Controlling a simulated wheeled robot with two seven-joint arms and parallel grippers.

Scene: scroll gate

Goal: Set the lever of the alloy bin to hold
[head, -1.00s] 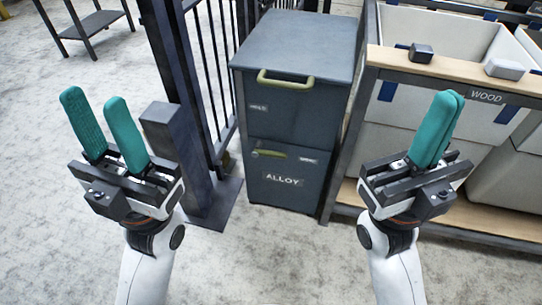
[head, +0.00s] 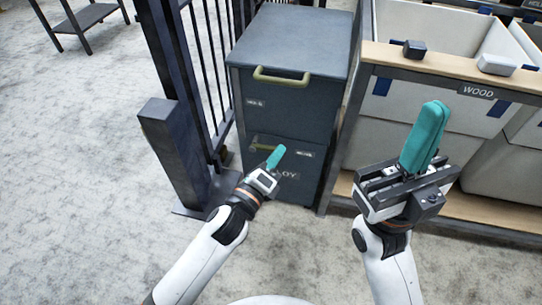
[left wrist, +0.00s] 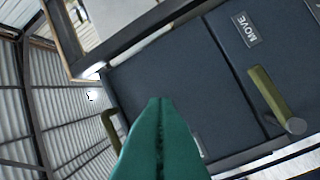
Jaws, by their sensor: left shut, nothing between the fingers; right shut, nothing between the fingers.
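The alloy bin (head: 290,100) is a dark blue-grey cabinet in the middle of the head view. Another small label (head: 256,103) is on the upper left front, unreadable. My left gripper (head: 277,154) is shut and empty in front of the lower front, overlapping the lever's right end; contact cannot be told. My right gripper (head: 435,108) is shut and empty, right of the bin.
An olive handle (head: 282,77) is on the bin's upper front. A dark post (head: 172,150) and barred gate stand left of the bin. A rack marked WOOD (head: 478,92) with pale bins stands to the right. The floor in front is free.

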